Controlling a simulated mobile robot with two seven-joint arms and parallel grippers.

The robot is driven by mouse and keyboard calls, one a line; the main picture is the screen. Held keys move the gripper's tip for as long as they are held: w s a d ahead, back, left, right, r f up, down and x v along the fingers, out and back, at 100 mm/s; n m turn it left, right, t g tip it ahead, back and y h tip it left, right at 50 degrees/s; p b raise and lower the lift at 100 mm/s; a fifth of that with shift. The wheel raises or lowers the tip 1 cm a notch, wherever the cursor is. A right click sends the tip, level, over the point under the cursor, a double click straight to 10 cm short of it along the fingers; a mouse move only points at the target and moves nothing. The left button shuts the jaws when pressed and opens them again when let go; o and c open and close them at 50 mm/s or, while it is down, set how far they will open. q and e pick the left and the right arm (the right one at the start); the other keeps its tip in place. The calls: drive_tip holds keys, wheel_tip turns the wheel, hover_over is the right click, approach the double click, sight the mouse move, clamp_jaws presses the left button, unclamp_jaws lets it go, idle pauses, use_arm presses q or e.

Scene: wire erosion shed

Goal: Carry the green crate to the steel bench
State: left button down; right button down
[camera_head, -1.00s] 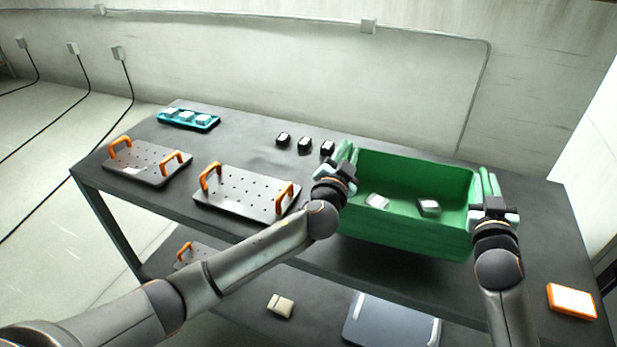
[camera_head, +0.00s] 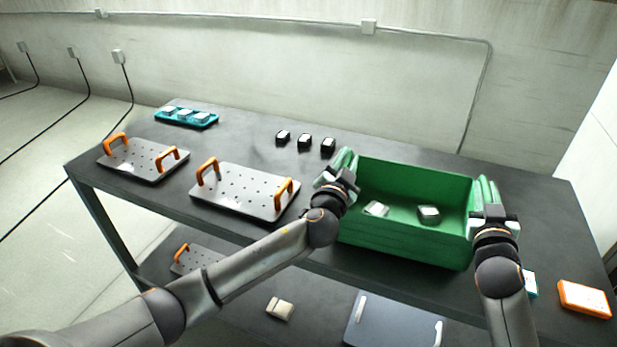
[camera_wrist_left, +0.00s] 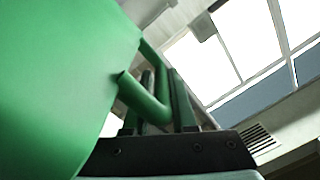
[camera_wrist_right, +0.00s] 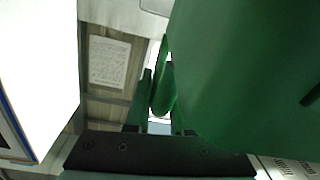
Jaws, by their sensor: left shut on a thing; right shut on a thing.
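The green crate (camera_head: 405,240) is at the right part of the dark table in the head view, with two small pale blocks (camera_head: 376,209) (camera_head: 428,214) inside. My left gripper (camera_head: 343,170) is shut on the handle at the crate's left end; the left wrist view shows the green handle (camera_wrist_left: 145,98) between the fingers. My right gripper (camera_head: 487,198) is shut on the handle at the right end; that handle (camera_wrist_right: 163,90) shows between the fingers in the right wrist view. The crate looks roughly level. I cannot tell whether its bottom touches the table. No bench can be identified for certain as the steel bench.
On the dark table (camera_head: 250,150) are perforated plates with orange handles (camera_head: 245,192) (camera_head: 143,160), a teal tray (camera_head: 187,117) and several small black blocks (camera_head: 304,142). An orange-edged box (camera_head: 584,298) lies at the right. A lower shelf holds more items. A wall (camera_head: 250,60) stands behind.

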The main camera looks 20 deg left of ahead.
use_arm(q)
drive_tip(key=c, duration=1.2)
unclamp_jaws()
drive_tip(key=shift+a+f, duration=0.25)
drive_tip(key=shift+a, duration=0.2)
use_arm(e)
drive_tip(key=c, duration=1.2)
unclamp_jaws()
drive_tip(key=shift+w+d+f, duration=0.1)
drive_tip(key=shift+d+f, duration=0.15)
drive_tip(key=shift+d, duration=0.15)
use_arm(q)
drive_tip(key=o, duration=0.5)
drive_tip(key=shift+d+r, duration=0.15)
use_arm(e)
drive_tip(key=o, duration=0.4)
drive_tip(key=shift+a+r, duration=0.15)
drive_tip(key=shift+r, duration=0.05)
use_arm(q)
drive_tip(key=shift+d, duration=0.1)
use_arm(e)
drive_tip(key=shift+o, duration=0.2)
drive_tip(key=shift+a, duration=0.1)
use_arm(q)
drive_tip(key=shift+s, duration=0.1)
